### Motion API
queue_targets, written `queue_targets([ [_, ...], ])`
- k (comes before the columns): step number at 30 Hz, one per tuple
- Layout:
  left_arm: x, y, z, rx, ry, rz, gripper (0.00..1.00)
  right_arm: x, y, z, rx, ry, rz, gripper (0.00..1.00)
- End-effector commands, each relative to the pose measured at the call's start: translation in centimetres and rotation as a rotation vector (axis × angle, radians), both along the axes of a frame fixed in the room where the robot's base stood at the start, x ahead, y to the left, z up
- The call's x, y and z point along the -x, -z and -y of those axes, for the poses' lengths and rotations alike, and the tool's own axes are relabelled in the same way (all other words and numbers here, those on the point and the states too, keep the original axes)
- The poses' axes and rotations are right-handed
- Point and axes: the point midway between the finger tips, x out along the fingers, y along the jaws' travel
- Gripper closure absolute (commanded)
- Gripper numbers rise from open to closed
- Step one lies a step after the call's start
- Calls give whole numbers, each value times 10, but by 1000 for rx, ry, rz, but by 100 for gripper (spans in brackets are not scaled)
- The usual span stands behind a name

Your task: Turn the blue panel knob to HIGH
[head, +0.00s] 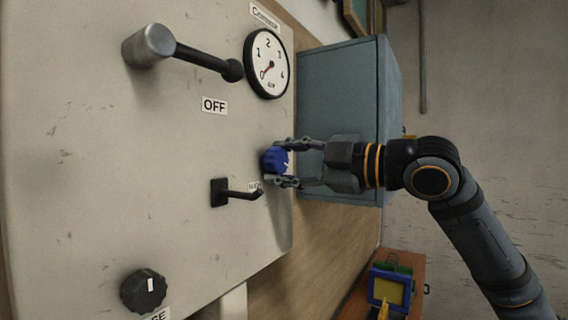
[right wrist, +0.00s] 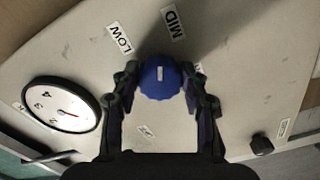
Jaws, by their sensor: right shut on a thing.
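The blue knob (head: 272,160) sits on the pale panel (head: 110,190), near its right edge in the head view. My right gripper (head: 279,163) has one finger on each side of the knob and is shut on it. In the right wrist view the knob (right wrist: 159,83) is between the fingertips, and its short white mark points up the picture, roughly towards the gap between LOW and MID. The LOW label (right wrist: 119,37) and MID label (right wrist: 173,23) are readable. A third label (head: 254,185) beside the knob is partly hidden. My left gripper is not in view.
A black lever (head: 238,193) is close to the knob. A larger silver-ended lever (head: 190,51), a round gauge (head: 268,63), an OFF label (head: 214,106) and a black knob (head: 144,290) are also on the panel. A blue-grey cabinet (head: 340,90) stands behind my right gripper.

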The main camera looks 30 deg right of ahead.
Motion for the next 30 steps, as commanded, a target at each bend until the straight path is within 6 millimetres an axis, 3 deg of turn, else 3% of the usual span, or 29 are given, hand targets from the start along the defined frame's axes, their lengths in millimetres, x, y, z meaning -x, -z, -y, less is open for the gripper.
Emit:
queue_targets([
  [30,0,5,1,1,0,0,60,1,6,-5,-885,1,-376,87],
])
